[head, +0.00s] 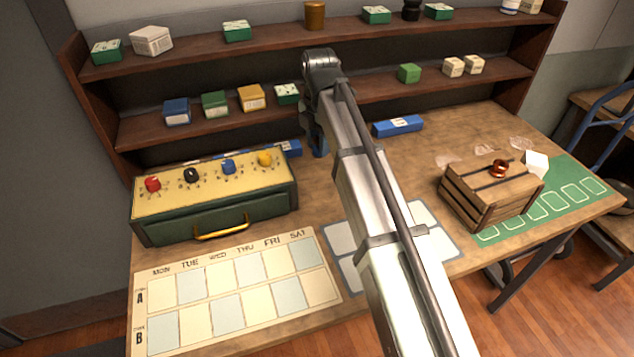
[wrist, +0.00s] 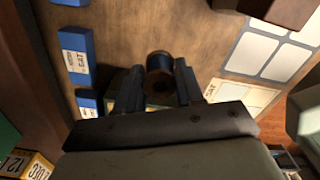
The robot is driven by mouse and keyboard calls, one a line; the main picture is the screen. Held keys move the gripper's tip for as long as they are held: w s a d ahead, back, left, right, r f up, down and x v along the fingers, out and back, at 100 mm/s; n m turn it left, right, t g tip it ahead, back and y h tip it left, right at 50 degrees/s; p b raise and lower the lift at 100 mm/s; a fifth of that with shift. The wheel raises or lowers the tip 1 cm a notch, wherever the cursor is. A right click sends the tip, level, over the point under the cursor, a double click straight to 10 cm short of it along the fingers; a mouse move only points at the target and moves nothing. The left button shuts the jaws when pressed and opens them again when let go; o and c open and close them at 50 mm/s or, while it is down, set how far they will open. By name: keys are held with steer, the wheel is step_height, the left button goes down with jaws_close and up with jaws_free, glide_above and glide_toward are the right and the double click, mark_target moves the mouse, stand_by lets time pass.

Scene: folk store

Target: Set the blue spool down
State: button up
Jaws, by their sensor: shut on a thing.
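The blue spool (wrist: 159,63) has dark blue thread and brown ends. In the wrist view it sits between the two fingers of my gripper (wrist: 160,74), which is shut on it. Tabletop shows beyond the spool; I cannot tell whether it touches anything below. In the head view my gripper (head: 318,142) is over the back middle of the table, beside the green case, mostly behind my arm. I cannot make out the spool clearly there.
The green case (head: 205,219) has red, black, blue and yellow pieces on its top. A day chart (head: 318,268), a pale card mat (head: 452,246), a wooden crate (head: 470,210) and a green mat (head: 487,236) occupy the table (head: 300,224). Blue boxes (head: 398,125) lie at the back.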

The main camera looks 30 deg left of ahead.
steer(key=shift+s+a+f, duration=0.1)
steer(key=shift+f, duration=2.4)
steer(key=shift+s+f, duration=0.1)
steer(key=shift+f, duration=2.4)
steer(key=shift+f, duration=0.15)
steer(key=o, duration=1)
step_height(320, 180, up, 12)
steer(key=shift+r, duration=0.2)
